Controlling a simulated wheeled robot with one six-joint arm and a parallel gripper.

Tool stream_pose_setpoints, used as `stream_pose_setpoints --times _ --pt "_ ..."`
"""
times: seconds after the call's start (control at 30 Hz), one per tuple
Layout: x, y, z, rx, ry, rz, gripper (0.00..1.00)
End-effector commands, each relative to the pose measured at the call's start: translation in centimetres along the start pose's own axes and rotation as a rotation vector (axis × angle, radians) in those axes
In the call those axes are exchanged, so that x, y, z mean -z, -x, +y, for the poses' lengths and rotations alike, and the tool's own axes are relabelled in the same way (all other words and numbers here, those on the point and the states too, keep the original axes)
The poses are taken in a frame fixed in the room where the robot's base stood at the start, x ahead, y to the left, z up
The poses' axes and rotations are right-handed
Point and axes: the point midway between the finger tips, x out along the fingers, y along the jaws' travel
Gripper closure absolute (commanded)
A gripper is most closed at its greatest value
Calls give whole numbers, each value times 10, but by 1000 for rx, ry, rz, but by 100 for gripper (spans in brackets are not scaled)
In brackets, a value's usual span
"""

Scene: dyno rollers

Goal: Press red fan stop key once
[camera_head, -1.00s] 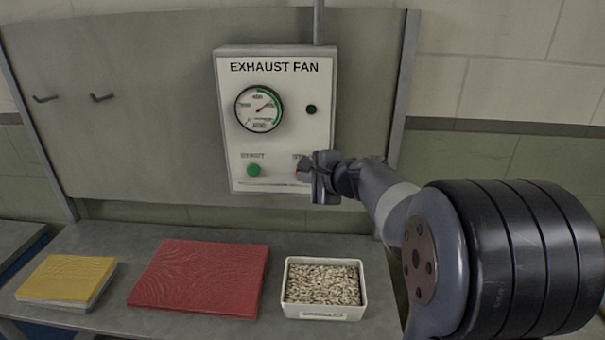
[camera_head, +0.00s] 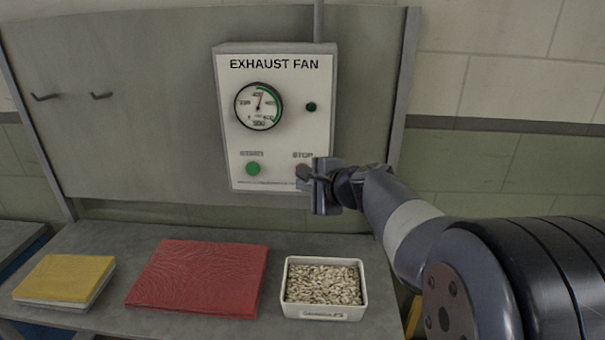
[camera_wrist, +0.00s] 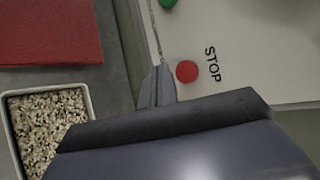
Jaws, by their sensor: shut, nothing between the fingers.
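The red stop key (camera_wrist: 187,71) is a round button beside the "STOP" label on the exhaust fan panel (camera_head: 235,125). In the head view my gripper (camera_head: 303,172) covers most or all of it. In the wrist view my gripper (camera_wrist: 158,72) is shut and empty, with its tips just left of the red key. I cannot tell whether they touch the panel. A green key (camera_head: 253,169) sits left of it on the panel. The gauge (camera_head: 259,106) has its needle pointing nearly straight up, and the small lamp (camera_head: 311,107) looks dark.
Below the panel is a grey bench (camera_head: 200,325). On it are a white bin (camera_head: 325,314) of small pale pieces, a red mat (camera_head: 200,280) and a yellow-topped stack (camera_head: 66,277). Two hooks (camera_head: 45,97) are on the board at left.

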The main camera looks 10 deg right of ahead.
Motion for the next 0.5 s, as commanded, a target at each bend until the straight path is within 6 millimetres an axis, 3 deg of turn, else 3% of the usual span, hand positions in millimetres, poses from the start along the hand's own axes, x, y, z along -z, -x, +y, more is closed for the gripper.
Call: stream_pose_setpoints --times 0.23,0.5 --pt "-11 15 11 1 0 0 100" --pt "-13 18 13 0 0 0 100"
